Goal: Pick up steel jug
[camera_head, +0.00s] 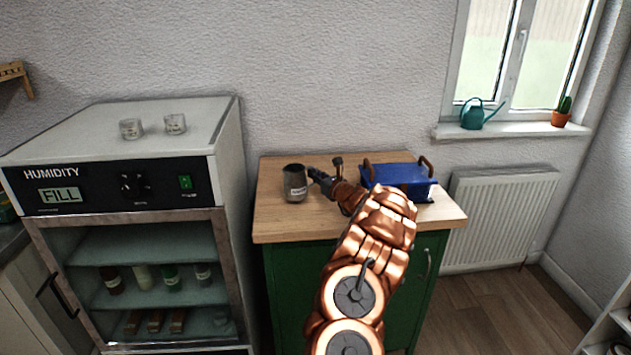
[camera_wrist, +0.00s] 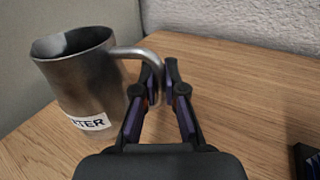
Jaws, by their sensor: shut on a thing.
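The steel jug (camera_head: 295,184) stands upright on the left part of the wooden counter top in the head view. In the wrist view the jug (camera_wrist: 84,82) is a grey metal vessel with a white label, of which the letters "TER" show. Its curved handle points right, toward my gripper. My gripper (camera_wrist: 160,88) is shut on the jug's handle, with the handle's outer part between the fingertips. In the head view my gripper (camera_head: 317,176) reaches the jug from its right side. The jug's base appears to be on or very close to the wood; I cannot tell which.
A blue box with brown handles (camera_head: 400,180) sits on the counter (camera_head: 272,219) to the right, beside my arm. The humidity cabinet (camera_head: 115,185) stands left, with two small jars on top. A wall and window are behind. Bare wood lies in front of the jug.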

